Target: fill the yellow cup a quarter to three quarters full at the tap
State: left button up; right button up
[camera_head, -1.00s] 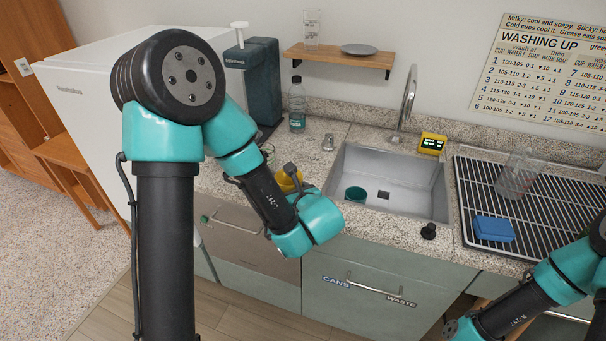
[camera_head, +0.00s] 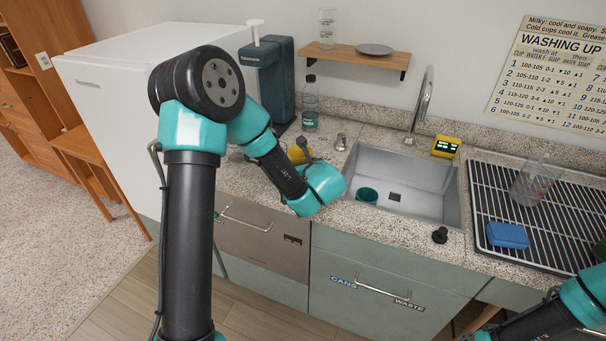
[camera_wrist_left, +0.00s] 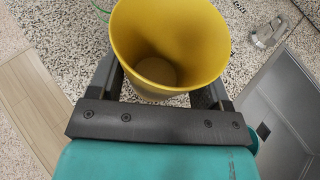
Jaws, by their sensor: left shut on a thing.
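The yellow cup (camera_head: 299,155) is held upright over the counter left of the sink, partly hidden by my left arm. In the left wrist view I look into the cup (camera_wrist_left: 170,50); no water is visible in it. My left gripper (camera_wrist_left: 163,88) is shut on the cup, one finger on each side. The silver tap (camera_head: 424,95) arches over the back of the sink (camera_head: 430,177), to the right of the cup. No stream shows from it. My right arm shows at the lower right; its gripper is out of view.
A teal cup (camera_head: 367,195) stands in the sink. A bottle (camera_head: 310,105) and small silver fitting (camera_head: 341,142) are behind-left of the sink. A yellow display (camera_head: 446,146) and black knob (camera_head: 440,235) are beside it. A rack (camera_head: 500,195) holds a glass and blue sponge (camera_head: 507,235).

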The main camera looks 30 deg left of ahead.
pick_arm(q)
jog(key=shift+w+a+f, duration=0.25)
jog(key=shift+w+a, duration=0.05)
jog(key=shift+w, duration=0.1)
jog(key=shift+f, duration=1.55)
jog(key=shift+f, duration=0.15)
jog(key=o, duration=0.9)
jog(key=shift+s+d+r, duration=0.1)
jog(key=shift+d+r, duration=0.1)
jog(key=shift+r, duration=0.05)
jog(key=v, duration=1.1)
jog(key=shift+s+d+r, duration=0.15)
jog(key=shift+s+d, duration=0.05)
jog(key=shift+s, duration=0.05)
